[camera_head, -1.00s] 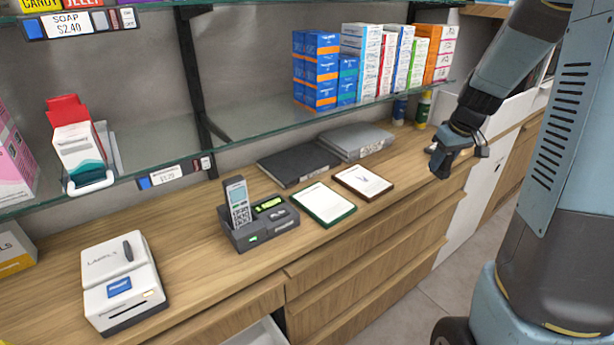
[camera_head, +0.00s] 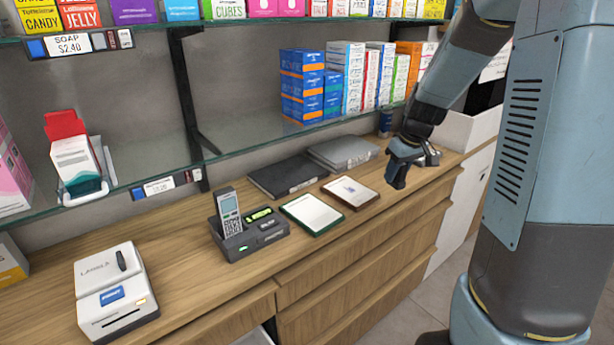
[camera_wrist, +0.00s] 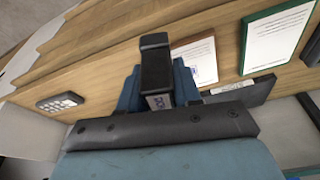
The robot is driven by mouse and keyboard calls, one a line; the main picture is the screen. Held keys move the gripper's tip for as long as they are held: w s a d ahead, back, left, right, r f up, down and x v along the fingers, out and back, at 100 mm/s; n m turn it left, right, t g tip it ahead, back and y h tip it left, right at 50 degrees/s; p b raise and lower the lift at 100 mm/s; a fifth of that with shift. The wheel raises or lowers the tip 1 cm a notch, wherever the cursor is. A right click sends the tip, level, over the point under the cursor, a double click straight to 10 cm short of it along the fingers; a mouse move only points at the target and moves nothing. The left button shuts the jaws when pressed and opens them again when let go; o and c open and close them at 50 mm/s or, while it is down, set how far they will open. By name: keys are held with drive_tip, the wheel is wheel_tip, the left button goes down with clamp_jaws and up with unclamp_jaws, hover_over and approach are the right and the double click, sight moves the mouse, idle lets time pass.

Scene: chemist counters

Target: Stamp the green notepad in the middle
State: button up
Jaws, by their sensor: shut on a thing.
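The green-edged notepad (camera_head: 312,214) lies flat on the counter, right of the phone dock. Its white page shows only faint lines in the wrist view (camera_wrist: 277,40). A brown-edged notepad (camera_head: 350,192) lies to its right, with a small bluish mark on its page in the wrist view (camera_wrist: 203,62). My gripper (camera_head: 400,172) is above the counter, right of the brown notepad and apart from both notepads. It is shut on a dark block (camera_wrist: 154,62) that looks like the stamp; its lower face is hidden.
A phone dock (camera_head: 246,238) stands left of the green notepad. A black folder (camera_head: 288,177) and a grey folder (camera_head: 343,152) lie behind the notepads. A glass shelf with boxes (camera_head: 302,86) hangs above. A label printer (camera_head: 113,297) stands at left. A keypad-like item (camera_wrist: 60,102) lies on the counter.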

drive_tip(key=w+a+n, duration=0.1)
drive_tip(key=a, duration=1.2)
drive_tip(key=n, duration=0.1)
hover_over(308, 208)
drive_tip(key=s, duration=0.1)
drive_tip(key=shift+s+d+f, duration=0.1)
drive_tip(key=shift+d+f, duration=0.05)
drive_tip(key=shift+f, duration=1.4)
drive_tip(key=shift+d+f, duration=0.15)
drive_tip(key=shift+f, duration=1.35)
drive_tip(key=shift+f, duration=0.55)
wheel_tip(308, 208, up, 7)
idle(0.6)
